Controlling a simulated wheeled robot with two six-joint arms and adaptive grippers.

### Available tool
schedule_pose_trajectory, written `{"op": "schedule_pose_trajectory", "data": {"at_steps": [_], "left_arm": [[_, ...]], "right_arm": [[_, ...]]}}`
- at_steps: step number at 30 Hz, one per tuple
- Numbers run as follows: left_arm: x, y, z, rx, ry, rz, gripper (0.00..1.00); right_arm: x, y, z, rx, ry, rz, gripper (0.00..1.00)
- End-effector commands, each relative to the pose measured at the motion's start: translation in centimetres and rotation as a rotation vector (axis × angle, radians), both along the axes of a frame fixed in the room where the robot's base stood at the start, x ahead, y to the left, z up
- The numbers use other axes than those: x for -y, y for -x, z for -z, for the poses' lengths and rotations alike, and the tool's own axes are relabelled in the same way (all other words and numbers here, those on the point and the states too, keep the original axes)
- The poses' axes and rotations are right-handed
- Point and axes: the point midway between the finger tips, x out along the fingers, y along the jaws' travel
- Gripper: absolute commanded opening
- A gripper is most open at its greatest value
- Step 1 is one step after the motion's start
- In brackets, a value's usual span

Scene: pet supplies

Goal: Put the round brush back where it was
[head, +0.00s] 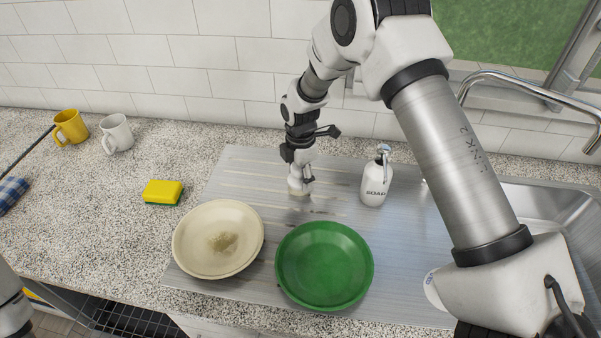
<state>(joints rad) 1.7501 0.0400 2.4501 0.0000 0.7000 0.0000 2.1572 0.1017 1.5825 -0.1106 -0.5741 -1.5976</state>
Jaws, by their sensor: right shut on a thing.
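The round brush (296,187) is small and pale, at the back part of the grey metal drainboard (245,170). My right gripper (303,177) points down from above and is shut on it, hiding its upper part. The brush's lower end is at or just above the drainboard; I cannot tell whether it touches. My left gripper is out of view; only a piece of my left arm shows at the lower left edge.
A cream plate (195,245) with a brownish stain and a green plate (325,265) lie in front. A white soap bottle (374,190) stands right of the brush. A yellow-green sponge (163,192), yellow mug (70,128) and white mug (117,133) are left. The sink (555,205) is right.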

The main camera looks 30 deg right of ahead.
Motion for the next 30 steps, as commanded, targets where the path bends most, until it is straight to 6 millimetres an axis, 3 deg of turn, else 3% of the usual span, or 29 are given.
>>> {"op": "schedule_pose_trajectory", "data": {"at_steps": [8, 9, 10, 23, 26, 30], "left_arm": [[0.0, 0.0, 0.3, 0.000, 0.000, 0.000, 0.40], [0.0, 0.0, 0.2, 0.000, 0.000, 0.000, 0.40], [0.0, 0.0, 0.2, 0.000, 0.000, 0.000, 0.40], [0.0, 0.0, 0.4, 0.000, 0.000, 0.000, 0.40], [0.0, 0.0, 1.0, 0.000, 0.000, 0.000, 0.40], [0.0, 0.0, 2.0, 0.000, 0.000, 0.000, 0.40]], "right_arm": [[0.0, 0.0, 0.4, 0.001, 0.000, 0.000, 0.32], [0.0, 0.0, 0.2, 0.001, 0.000, 0.000, 0.74], [0.0, 0.0, 0.2, 0.001, 0.000, 0.000, 0.84], [0.0, -0.1, -0.6, 0.005, 0.000, 0.000, 0.85], [0.0, -0.2, -2.3, 0.007, 0.000, 0.000, 0.85], [0.0, -0.2, -6.0, 0.008, 0.000, 0.000, 0.85]]}}
